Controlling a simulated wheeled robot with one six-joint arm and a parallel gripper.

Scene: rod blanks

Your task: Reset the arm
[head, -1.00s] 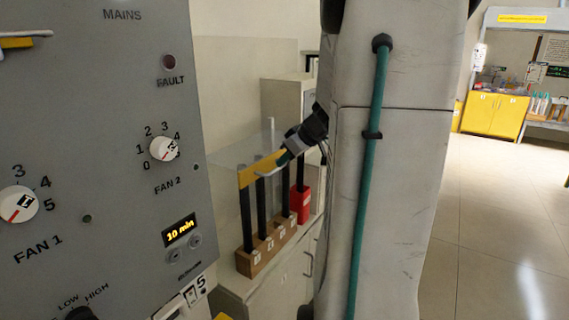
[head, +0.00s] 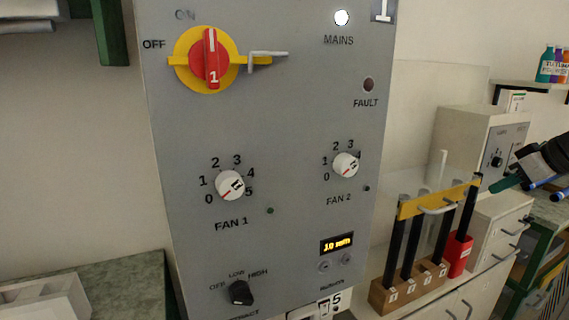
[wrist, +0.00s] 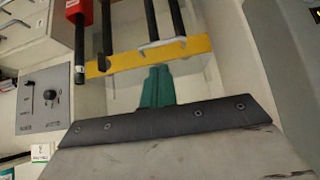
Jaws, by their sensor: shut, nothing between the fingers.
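My gripper (head: 499,184) shows at the right edge of the head view, dark with teal fingers. It is to the right of the rack's yellow bar (head: 437,200) in the picture. In the wrist view my gripper (wrist: 157,80) has its two teal fingers together with nothing held. The fingertips overlap the yellow bar (wrist: 110,63) in that view; whether they touch it I cannot tell. Most of my arm is outside the head view.
Several black rods stand in a wooden rack (head: 383,298) with a clear shield. A red holder (head: 456,256) is beside it. A grey control panel (head: 290,120) fills the middle, with a red-and-yellow switch (head: 209,62) upright and MAINS lit. Cabinets (head: 497,235) stand at right.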

